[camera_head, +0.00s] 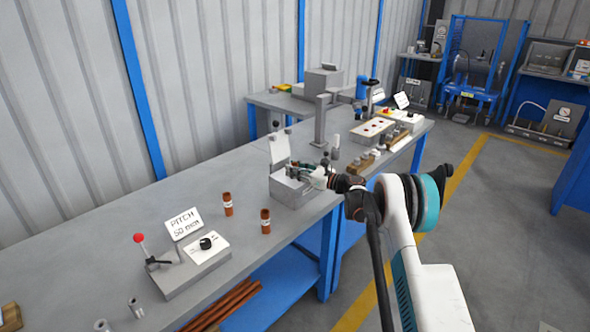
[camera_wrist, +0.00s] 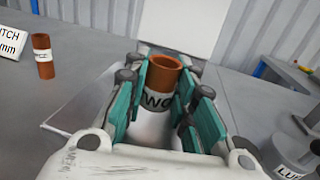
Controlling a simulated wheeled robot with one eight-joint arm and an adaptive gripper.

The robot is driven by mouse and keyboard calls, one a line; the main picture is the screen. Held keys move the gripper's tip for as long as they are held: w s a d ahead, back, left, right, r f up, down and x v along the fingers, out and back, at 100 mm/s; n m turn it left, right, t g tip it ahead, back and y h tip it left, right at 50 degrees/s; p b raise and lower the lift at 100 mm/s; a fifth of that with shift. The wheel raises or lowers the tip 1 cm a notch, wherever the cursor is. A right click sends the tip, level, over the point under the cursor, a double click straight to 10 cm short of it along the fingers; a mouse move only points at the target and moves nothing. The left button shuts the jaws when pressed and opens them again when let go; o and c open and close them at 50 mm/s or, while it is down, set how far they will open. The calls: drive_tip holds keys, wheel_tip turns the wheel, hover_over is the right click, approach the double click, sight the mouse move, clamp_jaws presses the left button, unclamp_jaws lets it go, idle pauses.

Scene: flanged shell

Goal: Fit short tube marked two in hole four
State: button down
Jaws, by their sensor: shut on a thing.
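My gripper (camera_head: 303,173) is over a grey metal block (camera_head: 287,192) near the middle of the bench in the head view. In the wrist view, my gripper (camera_wrist: 168,106) is shut on a short copper tube (camera_wrist: 161,78) between its green pads. The tube is upright, with an open top and a label partly covered by the pads; "WO" can be read. The tube's lower end is hidden, so I cannot tell whether it sits in a hole. No hole number can be read in either view.
Two other labelled copper tubes (camera_head: 228,204) (camera_head: 265,221) stand left of the block. One also shows in the wrist view (camera_wrist: 43,56). A "PITCH 50 mm" fixture (camera_head: 187,264) with a red-knobbed lever is at the front left. A grey stand (camera_head: 320,122) rises behind the block.

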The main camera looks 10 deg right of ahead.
drive_tip(key=c, duration=1.3)
unclamp_jaws()
drive_tip(key=v, duration=1.2)
